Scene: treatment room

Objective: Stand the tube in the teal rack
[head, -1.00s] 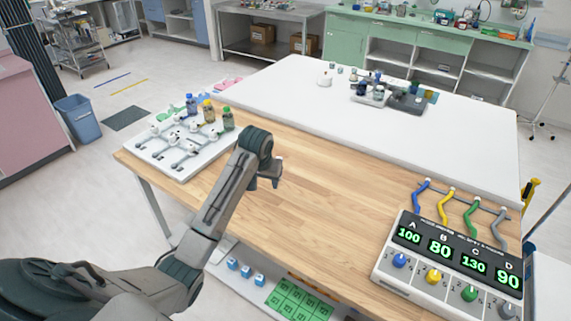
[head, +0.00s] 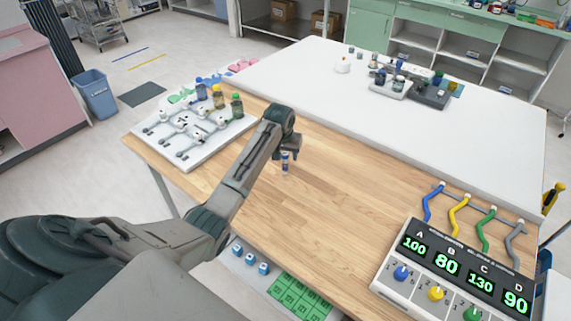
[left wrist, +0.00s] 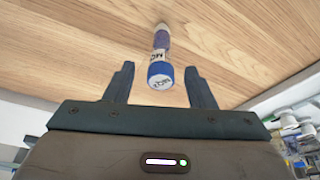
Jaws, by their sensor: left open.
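The tube (head: 285,164) has a blue and white body with a printed label and appears upright just below my left gripper (head: 287,150), over the wooden tabletop. In the left wrist view the tube (left wrist: 160,58) lies between the lines of the two open fingers, with its labelled blue and white end nearest me. The fingers do not touch it there. Whether its far end rests on the wood is hard to tell. I cannot clearly make out a teal rack; a small teal patch (head: 457,88) shows by dark trays at the back. My right gripper is out of view.
A white board with clamps (head: 190,140) and several capped bottles (head: 218,97) stand at the left. A display box with knobs (head: 455,270) and coloured hoses stands at the right. The wood between and the white table (head: 400,125) are largely clear.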

